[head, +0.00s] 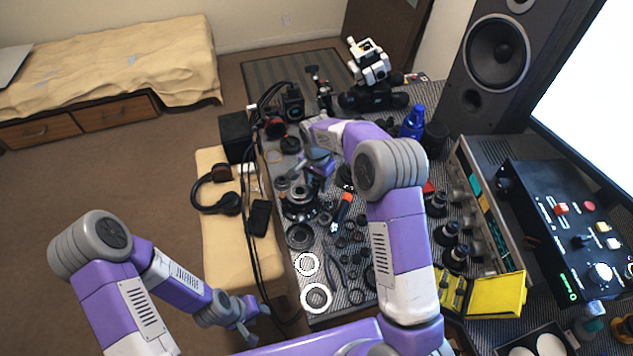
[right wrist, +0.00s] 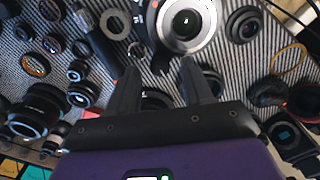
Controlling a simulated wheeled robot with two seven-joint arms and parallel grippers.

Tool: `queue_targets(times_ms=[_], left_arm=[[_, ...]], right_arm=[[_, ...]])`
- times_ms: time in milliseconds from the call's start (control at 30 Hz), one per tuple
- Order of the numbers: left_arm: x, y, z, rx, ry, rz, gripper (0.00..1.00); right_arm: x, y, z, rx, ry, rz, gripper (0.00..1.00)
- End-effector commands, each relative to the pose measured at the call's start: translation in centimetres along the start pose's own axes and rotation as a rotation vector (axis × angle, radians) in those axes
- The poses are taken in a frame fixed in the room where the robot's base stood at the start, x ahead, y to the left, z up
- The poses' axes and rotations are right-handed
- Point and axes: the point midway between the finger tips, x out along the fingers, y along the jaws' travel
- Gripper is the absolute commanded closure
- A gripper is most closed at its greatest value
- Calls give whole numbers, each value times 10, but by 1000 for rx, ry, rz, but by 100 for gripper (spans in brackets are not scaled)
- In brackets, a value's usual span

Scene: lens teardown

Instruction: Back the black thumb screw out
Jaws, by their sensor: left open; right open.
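My right gripper (head: 316,178) is over the parts mat. In the right wrist view its two dark fingers (right wrist: 160,68) stand apart with nothing held between them. Just past the fingertips is a lens with a pale metal ring and dark centre (right wrist: 187,22). A small black piece (right wrist: 160,60) juts from the lens's near left side, between the fingertips. It may be the black thumb screw, but I cannot tell for sure. In the head view my right arm partly covers this area. My left gripper (head: 243,318) is open and empty, low at the left, off the table.
The striped mat (head: 325,305) is crowded with lens rings and small parts. White rings (head: 317,297) lie near the front. A yellow box (head: 495,295), a control panel (head: 570,230) and a speaker (head: 495,60) stand right. Headphones (head: 220,195) lie on the bench at left.

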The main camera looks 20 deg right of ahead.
Motion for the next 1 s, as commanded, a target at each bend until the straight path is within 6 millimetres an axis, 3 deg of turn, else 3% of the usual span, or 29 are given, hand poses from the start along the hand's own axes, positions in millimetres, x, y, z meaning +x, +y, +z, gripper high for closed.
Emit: queue_targets(times_ms=[200, 400, 833, 1000], left_arm=[[-9, 3, 0, 0, 0, 0, 57], [-13, 5, 0, 0, 0, 0, 57], [-12, 4, 0, 0, 0, 0, 57], [-4, 1, 0, 0, 0, 0, 57]], right_arm=[[-41, -1, 0, -1, 3, -4, 50], [-63, 0, 0, -1, 1, -1, 50], [-64, 1, 0, 13, -10, -2, 50], [-51, 6, -2, 150, -101, -28, 50]])
